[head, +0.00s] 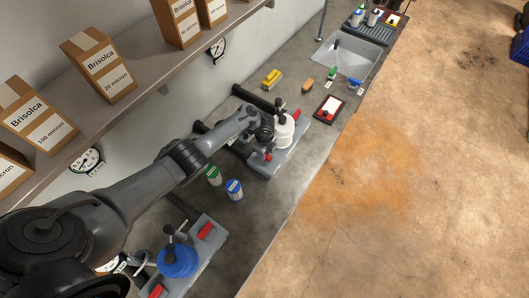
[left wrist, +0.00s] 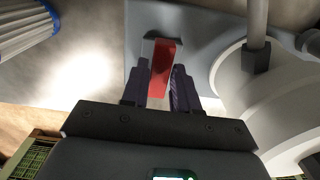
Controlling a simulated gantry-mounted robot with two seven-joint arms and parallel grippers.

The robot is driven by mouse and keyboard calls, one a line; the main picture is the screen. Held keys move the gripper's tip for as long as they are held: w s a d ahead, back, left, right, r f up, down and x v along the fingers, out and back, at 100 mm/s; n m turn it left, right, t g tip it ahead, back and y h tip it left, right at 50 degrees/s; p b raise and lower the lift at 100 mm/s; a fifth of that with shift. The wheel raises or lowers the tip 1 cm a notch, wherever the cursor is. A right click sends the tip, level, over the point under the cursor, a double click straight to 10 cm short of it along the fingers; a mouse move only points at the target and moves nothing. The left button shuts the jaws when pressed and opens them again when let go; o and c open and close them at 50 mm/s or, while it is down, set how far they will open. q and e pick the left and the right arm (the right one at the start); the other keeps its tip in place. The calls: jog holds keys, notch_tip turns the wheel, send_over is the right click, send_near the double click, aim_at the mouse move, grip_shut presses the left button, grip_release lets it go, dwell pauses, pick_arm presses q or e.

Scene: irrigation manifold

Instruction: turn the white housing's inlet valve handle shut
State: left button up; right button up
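My left gripper (head: 263,146) is at the near handle. In the left wrist view the red handle (left wrist: 161,66) lies between the two dark fingers, which sit close against its sides. My right gripper is not in view.
A blue housing (head: 178,262) with red handles stands nearer on the bench. Green-capped (head: 213,175) and blue-capped (head: 234,190) cartridges stand between the two. A red-framed tray (head: 328,108), a yellow block (head: 272,79) and a sink (head: 347,57) lie beyond. A shelf with boxes overhangs the left.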

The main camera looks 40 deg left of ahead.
pick_arm(q)
jog(key=shift+o, duration=1.4)
notch_tip(320, 180, up, 11)
jog(key=p, duration=0.3)
jog(key=shift+p, duration=0.35)
jog(key=shift+d+f, duration=0.1)
jog(key=shift+f, duration=0.05)
